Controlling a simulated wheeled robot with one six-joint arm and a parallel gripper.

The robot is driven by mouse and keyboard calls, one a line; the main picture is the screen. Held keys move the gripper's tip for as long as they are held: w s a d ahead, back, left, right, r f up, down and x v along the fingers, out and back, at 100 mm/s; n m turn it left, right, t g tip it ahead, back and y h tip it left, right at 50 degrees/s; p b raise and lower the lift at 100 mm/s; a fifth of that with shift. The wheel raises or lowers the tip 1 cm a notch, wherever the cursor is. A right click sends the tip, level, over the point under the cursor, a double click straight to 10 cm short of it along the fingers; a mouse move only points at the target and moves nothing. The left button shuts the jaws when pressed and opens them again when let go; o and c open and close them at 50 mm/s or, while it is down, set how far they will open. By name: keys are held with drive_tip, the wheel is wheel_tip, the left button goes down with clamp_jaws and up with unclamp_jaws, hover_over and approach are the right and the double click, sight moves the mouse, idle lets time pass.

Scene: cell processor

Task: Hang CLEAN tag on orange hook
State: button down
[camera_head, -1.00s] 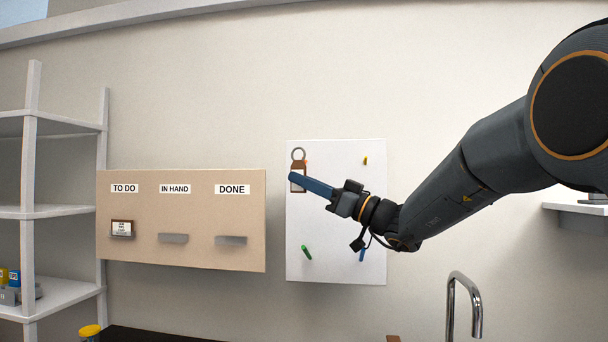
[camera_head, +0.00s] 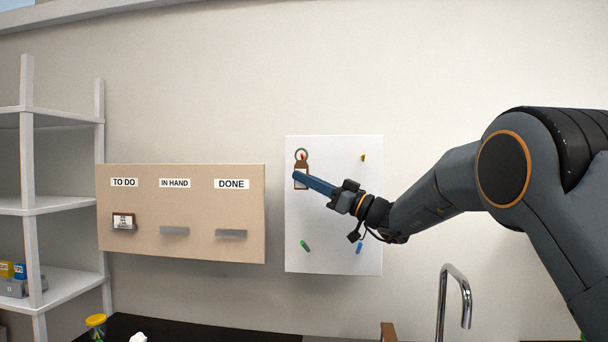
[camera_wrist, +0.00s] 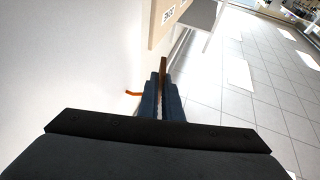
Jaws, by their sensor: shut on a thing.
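The tag (camera_head: 301,184) is brown with a pale face and a ring at its top. My gripper (camera_head: 296,176) is shut on it in front of the white board. The orange hook (camera_head: 303,157) shows inside the ring's outline in the head view; whether the ring is around it or only in front of it, I cannot tell. In the wrist view the tag (camera_wrist: 163,68) is a thin brown edge between the fingers of my gripper (camera_wrist: 162,80). The orange hook (camera_wrist: 133,94) sticks out from the board just left of the fingers there. The tag's lettering is not readable.
The white board (camera_head: 335,235) also has a yellow hook (camera_head: 363,157), a green hook (camera_head: 305,246) and a blue hook (camera_head: 359,248). A tan board (camera_head: 180,205) with TO DO, IN HAND and DONE labels hangs to the left. A faucet (camera_head: 455,290) stands at lower right.

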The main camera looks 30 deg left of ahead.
drive_tip(key=w+f+b, duration=0.1)
drive_tip(key=b, duration=0.1)
drive_tip(key=w+b, duration=0.1)
drive_tip(key=b, duration=0.1)
drive_tip(key=shift+w+a+f, duration=0.1)
drive_tip(key=shift+a+f, duration=0.25)
drive_tip(key=shift+w+f+b, duration=0.1)
drive_tip(key=shift+w+b, duration=0.05)
drive_tip(key=shift+b, duration=0.6)
drive_tip(key=shift+f+b, duration=0.35)
drive_tip(key=shift+b, duration=0.95)
idle(0.6)
drive_tip(key=c, duration=1.5)
unclamp_jaws()
drive_tip(key=shift+o, duration=0.3)
drive_tip(key=shift+f, duration=0.1)
